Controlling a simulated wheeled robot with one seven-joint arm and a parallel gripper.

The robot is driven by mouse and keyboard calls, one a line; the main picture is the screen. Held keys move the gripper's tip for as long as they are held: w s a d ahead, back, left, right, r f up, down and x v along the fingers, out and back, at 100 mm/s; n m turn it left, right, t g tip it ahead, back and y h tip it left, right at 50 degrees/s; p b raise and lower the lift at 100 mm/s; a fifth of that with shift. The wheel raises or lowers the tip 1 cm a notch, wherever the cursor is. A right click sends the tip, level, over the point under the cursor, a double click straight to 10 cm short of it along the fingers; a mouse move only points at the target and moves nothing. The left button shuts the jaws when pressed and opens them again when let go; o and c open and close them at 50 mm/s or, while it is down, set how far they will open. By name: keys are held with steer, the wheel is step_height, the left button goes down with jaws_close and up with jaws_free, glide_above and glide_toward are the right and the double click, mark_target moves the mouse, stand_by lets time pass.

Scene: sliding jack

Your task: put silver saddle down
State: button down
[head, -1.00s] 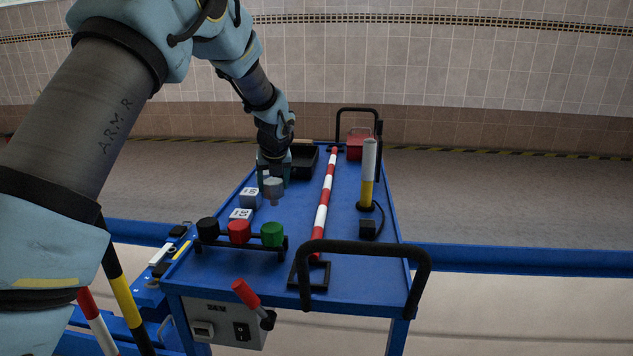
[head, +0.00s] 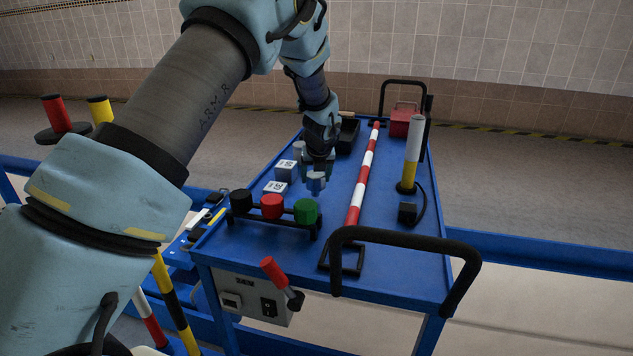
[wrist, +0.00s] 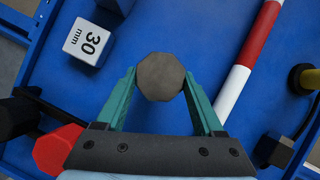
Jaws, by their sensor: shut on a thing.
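The silver saddle (head: 316,183) is a small grey piece held over the blue table top, just right of the white-faced 30 mm block. In the wrist view its dull grey eight-sided top (wrist: 160,77) sits between the green fingertips. My gripper (head: 318,167) points down and is shut on it; the fingers (wrist: 158,85) also show in the wrist view. The saddle's underside is hidden in the wrist view, and I cannot tell whether it touches the table.
The 30 mm block (head: 275,190) and a 50 block (head: 286,171) stand at left. Black, red and green knobs (head: 272,207) are in front. A red-white bar (head: 363,172) runs along the right. Bare blue table lies between the saddle and the bar.

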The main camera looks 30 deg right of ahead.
steer(key=shift+f, duration=0.8)
jaws_free()
steer(key=shift+f, duration=0.15)
